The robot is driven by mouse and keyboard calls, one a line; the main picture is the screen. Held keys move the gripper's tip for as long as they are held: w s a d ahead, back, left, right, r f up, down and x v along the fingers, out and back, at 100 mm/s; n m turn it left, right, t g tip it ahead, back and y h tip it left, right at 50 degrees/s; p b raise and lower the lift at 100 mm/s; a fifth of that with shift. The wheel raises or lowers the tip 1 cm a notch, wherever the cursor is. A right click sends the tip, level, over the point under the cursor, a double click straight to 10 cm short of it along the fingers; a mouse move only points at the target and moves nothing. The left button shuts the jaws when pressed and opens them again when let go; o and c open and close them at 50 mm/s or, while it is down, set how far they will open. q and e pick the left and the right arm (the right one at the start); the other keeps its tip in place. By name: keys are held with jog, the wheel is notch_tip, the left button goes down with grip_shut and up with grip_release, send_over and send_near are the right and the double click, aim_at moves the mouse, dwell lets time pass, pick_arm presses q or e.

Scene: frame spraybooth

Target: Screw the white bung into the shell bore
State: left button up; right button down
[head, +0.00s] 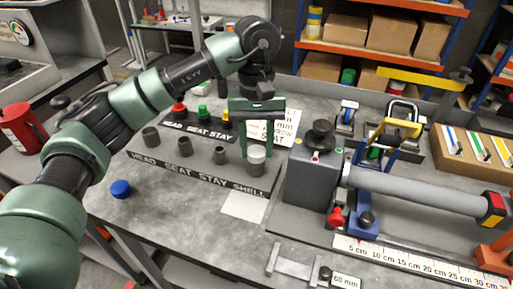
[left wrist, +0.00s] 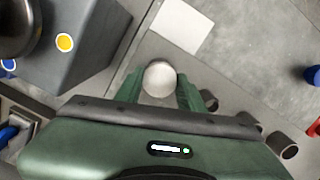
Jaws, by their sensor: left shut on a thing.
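The white bung (head: 257,152) sits upright at the shell end, the right end, of the labelled bore block (head: 185,178). It appears to be at the mouth of the grey shell bore (head: 256,169); how deep it sits cannot be told. My left gripper (head: 258,148) comes from above, its green fingers on either side of the bung and shut on it. In the left wrist view, the bung's round pale top (left wrist: 160,78) lies between the two fingertips (left wrist: 159,88). My right gripper is not in view.
Open grey bores (head: 184,146) stand left along the block. A blue cap (head: 121,188) lies at the front left. A grey clamp block (head: 314,180) with a long tube (head: 415,190) stands close on the right.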

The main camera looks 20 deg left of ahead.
pick_arm(q)
jog(key=shift+f+m+b, duration=0.1)
jog(key=shift+m+b, duration=0.35)
jog(key=shift+m, duration=0.95)
jog(key=shift+m+b, duration=0.3)
jog(key=shift+m, duration=0.6)
jog(key=shift+y, duration=0.3)
jog(key=shift+d+m+b, duration=0.1)
jog(key=shift+m+b, duration=0.25)
jog(key=shift+m, duration=0.45)
jog(key=m, duration=0.3)
jog(key=shift+a, duration=0.2)
